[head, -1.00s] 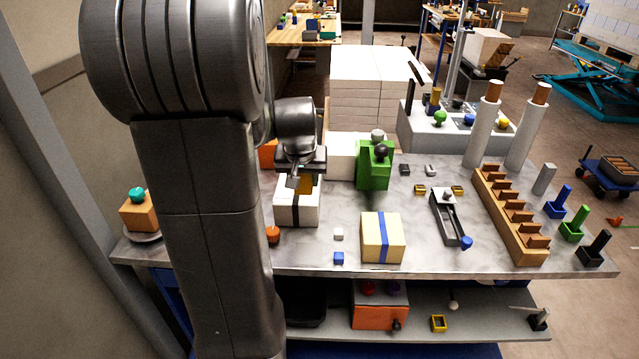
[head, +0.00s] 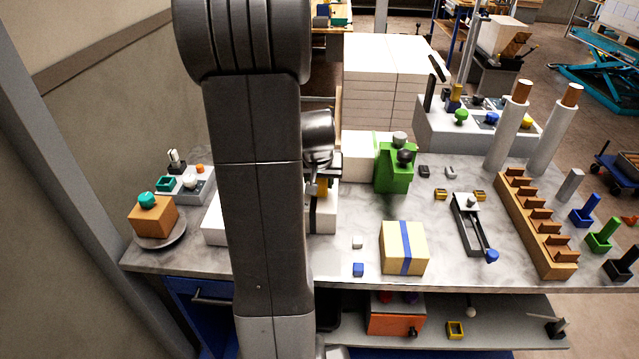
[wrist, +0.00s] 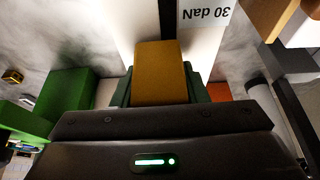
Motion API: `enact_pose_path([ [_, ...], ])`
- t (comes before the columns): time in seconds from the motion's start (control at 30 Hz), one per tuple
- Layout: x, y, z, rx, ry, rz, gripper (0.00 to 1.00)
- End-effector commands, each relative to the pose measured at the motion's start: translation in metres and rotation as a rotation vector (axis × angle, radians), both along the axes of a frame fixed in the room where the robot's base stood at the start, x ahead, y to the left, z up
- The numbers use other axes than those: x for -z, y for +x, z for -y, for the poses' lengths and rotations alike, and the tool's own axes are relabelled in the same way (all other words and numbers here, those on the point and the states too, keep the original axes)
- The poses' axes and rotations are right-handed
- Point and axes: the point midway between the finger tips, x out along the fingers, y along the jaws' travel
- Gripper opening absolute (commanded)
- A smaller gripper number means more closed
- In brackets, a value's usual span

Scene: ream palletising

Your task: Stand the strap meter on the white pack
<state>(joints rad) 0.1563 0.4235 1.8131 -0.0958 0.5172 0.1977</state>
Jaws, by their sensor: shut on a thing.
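The strap meter appears to be the ochre block (wrist: 160,72) held between the dark green fingers of my gripper (wrist: 160,92). In the head view the ochre block (head: 322,188) shows below my gripper (head: 322,178), at the top of the white pack (head: 328,219). The white pack has a black strap, and my arm hides its left part. In the wrist view the pack (wrist: 140,22) lies behind the block, with the strap and a "30 daN" label (wrist: 205,12) at the block's far end. I cannot tell whether the block touches the pack.
A green block-like device (head: 393,170) stands close to the right of the pack. A cream pack with a blue strap (head: 404,248) lies in front. Another white pack (head: 213,222) is left of my arm. A wooden stepped rack (head: 535,225) stands at right.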

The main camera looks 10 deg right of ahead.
Motion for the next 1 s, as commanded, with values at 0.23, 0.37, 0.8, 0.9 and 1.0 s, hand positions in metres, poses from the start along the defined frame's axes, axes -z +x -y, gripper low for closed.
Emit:
enact_pose_path([
  [0.23,0.0105,0.0002,0.0001,0.0,0.0,0.001,0.15],
  [0.37,0.0111,0.0001,0.0,0.0,0.0,0.001,0.15],
  [0.8,0.0132,0.0,0.0,0.0,0.0,0.001,0.62],
  [0.9,0.0118,0.0001,0.0,0.0,0.0,0.001,0.62],
  [1.0,0.007,-0.0005,-0.0002,0.0,0.0,0.002,0.62],
])
